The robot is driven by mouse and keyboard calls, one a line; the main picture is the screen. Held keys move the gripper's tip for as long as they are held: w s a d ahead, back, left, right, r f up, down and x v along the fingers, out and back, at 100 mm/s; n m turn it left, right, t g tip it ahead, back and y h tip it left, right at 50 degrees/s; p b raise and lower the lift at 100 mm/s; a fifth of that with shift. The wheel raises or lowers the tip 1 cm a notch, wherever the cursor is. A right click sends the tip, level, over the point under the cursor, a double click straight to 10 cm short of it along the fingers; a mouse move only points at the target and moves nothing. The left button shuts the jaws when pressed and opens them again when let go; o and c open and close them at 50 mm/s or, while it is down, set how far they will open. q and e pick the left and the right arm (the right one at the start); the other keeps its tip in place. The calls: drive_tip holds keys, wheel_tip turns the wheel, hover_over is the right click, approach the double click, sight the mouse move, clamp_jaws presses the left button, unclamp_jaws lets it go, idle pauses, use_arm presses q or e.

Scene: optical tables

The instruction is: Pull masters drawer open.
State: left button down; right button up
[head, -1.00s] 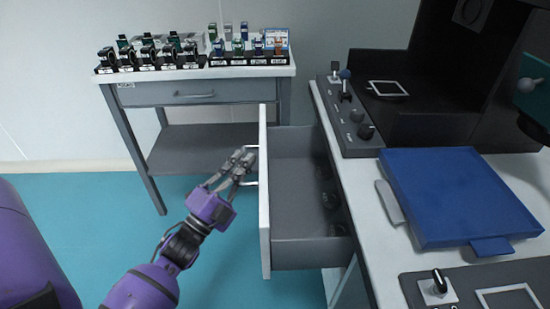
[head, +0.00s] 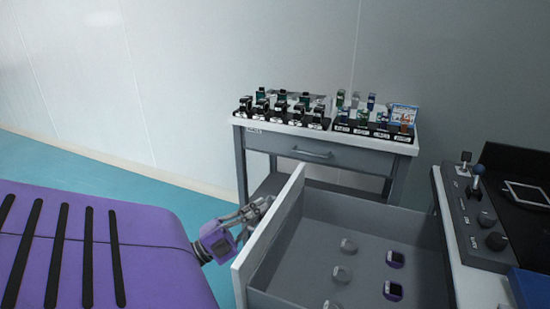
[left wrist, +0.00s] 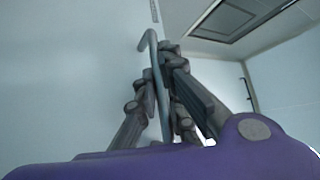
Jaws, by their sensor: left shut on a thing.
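The drawer (head: 365,240) of the right-hand bench is pulled out, and its inside shows from above. Its white-edged front panel (head: 268,235) faces left. My left gripper (head: 260,206) is at the outer side of that panel, shut on the drawer handle, which the panel hides in the head view. In the left wrist view, the grey bar handle (left wrist: 152,62) runs between the fingers of my left gripper (left wrist: 158,88). In the drawer lie several purple-cased devices (head: 394,259) and several clear round pieces (head: 348,245). My right gripper is not in view.
A grey side table (head: 325,131) behind has a closed drawer (head: 312,153) and rows of small mounted parts (head: 290,112) on top. The white bench (head: 472,283) at right carries a control panel (head: 478,215). Teal floor (head: 110,172) shows at left.

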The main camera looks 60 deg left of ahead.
use_arm(q)
drive_tip(key=shift+s+a+f, duration=0.1)
drive_tip(key=shift+s+a, duration=0.15)
drive_tip(key=shift+a, duration=0.05)
drive_tip(key=c, duration=2.1)
unclamp_jaws()
drive_tip(key=v, duration=1.2)
